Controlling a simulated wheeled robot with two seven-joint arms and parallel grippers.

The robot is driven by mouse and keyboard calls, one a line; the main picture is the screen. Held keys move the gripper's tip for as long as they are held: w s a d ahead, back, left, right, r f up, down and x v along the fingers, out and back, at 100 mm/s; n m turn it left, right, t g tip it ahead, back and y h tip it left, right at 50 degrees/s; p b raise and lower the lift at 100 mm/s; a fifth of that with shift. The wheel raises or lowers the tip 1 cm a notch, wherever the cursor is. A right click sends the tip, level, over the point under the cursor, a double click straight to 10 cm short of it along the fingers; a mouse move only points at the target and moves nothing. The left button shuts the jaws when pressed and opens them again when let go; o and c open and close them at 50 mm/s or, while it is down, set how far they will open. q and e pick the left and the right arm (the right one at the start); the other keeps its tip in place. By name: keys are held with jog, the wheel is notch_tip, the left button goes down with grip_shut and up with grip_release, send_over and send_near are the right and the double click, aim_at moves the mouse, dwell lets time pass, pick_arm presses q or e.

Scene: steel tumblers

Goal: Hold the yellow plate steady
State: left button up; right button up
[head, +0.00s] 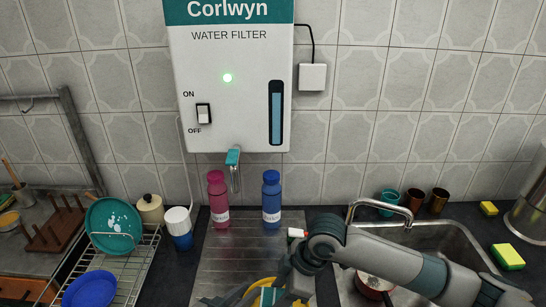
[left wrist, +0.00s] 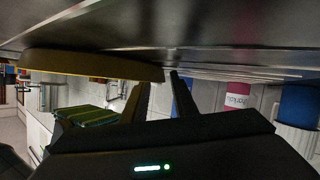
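The yellow plate (head: 262,284) is low in the head view, its rim partly covered by an arm. In the left wrist view the plate (left wrist: 85,66) shows nearly edge-on. My left gripper (left wrist: 160,78) has its two dark fingers apart there. The plate's near end is at the fingertips, close to one finger, and a gap shows beside the other. I cannot tell whether they touch. A green and yellow striped block, like a sponge (left wrist: 80,118), shows behind one finger. My right arm crosses from the right; its gripper's fingers cannot be made out.
A steel sink (head: 440,240) with a pot (head: 374,284) lies right.

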pick_arm(q)
jog(key=shift+a, duration=0.1)
jog(key=shift+s+a+r, duration=0.1)
jog(key=shift+s+a, duration=0.15)
jog(key=shift+s, duration=0.1)
jog(key=v, duration=1.1)
jog(key=shift+d+r, duration=0.1)
jog(key=shift+s, duration=0.1)
